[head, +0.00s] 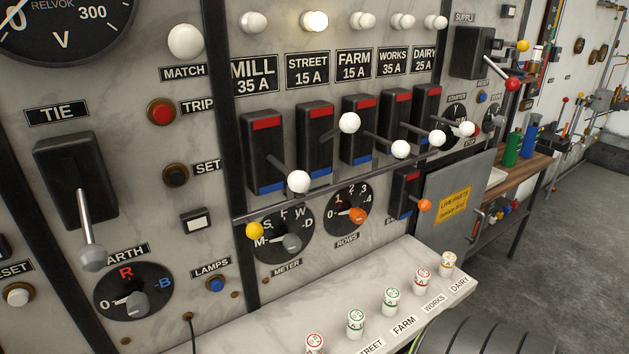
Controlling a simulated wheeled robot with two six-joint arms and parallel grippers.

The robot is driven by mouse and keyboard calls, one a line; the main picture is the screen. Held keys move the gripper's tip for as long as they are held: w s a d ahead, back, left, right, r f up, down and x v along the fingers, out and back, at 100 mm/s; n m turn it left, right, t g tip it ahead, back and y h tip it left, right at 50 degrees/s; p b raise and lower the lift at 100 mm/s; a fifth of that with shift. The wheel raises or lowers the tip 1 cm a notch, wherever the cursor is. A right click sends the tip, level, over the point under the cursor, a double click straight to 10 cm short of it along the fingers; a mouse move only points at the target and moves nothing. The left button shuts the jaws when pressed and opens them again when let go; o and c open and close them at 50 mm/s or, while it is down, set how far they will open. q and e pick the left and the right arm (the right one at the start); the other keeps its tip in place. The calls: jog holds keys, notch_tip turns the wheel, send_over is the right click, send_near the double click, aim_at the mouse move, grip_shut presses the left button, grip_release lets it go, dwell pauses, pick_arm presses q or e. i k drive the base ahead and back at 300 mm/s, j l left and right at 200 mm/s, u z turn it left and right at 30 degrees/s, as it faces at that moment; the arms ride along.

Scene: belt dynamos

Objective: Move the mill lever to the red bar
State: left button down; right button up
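The mill lever (298,181) has a white ball knob on a short grey rod. It comes out of a black switch box (259,150) under the MILL 35 A label. The box has a red bar (267,123) at its top and a blue bar (271,187) at its bottom. The rod slants down and outward, and the knob is near the height of the blue bar. Neither of my grippers is in view.
The street lever (349,122) points higher than its neighbours, and the lamp (314,21) above it glows. The farm lever (400,149) and others stand close to the right. A rail (330,201) runs below. A ledge (385,300) with several labelled fuses projects underneath.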

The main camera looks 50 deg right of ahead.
aim_at(299, 182)
jog(key=z, duration=1.55)
